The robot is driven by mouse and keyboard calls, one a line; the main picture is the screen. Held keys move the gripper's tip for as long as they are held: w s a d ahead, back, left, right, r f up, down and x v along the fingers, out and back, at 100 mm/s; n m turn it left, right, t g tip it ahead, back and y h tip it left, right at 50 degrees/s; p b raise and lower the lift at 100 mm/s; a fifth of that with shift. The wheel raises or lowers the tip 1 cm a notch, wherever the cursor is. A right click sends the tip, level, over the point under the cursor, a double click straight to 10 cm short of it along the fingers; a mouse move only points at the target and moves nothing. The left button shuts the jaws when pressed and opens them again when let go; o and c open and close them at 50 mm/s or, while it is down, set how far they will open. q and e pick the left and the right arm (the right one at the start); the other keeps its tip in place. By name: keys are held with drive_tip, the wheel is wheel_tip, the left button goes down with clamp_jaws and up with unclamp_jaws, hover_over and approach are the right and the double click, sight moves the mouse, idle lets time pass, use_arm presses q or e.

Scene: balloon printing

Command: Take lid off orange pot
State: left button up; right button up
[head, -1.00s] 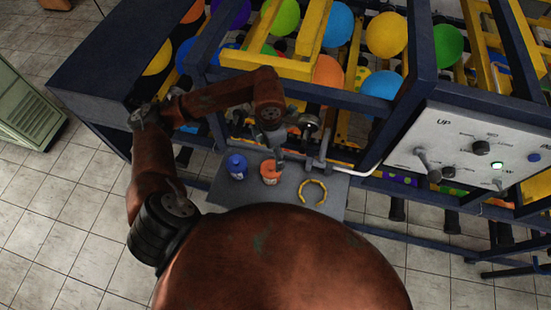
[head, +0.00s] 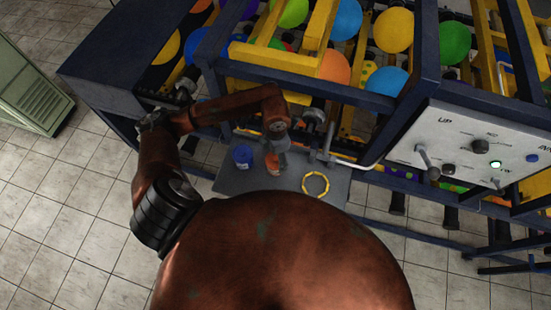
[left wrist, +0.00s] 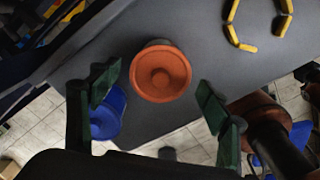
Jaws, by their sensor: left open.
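The orange pot (head: 272,166) stands on the grey shelf, partly hidden by my left gripper in the head view. My left gripper (head: 279,152) is over the pot. In the left wrist view the green fingers of my left gripper (left wrist: 158,84) are spread apart, one on each side of the lid, with gaps between. Nothing is held. My right gripper is not seen.
A blue pot (head: 242,156) stands just left of the orange one, near one finger in the left wrist view. A yellow segmented ring (head: 315,184) lies to the right on the grey shelf (head: 232,186). The blue machine frame (head: 395,135) rises behind, with a control panel (head: 465,150) at right.

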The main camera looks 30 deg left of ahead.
use_arm(q)
drive_tip(key=shift+s, duration=0.1)
drive_tip(key=c, duration=0.8)
drive_tip(key=shift+s, duration=0.1)
drive_tip(key=shift+c, duration=1.1)
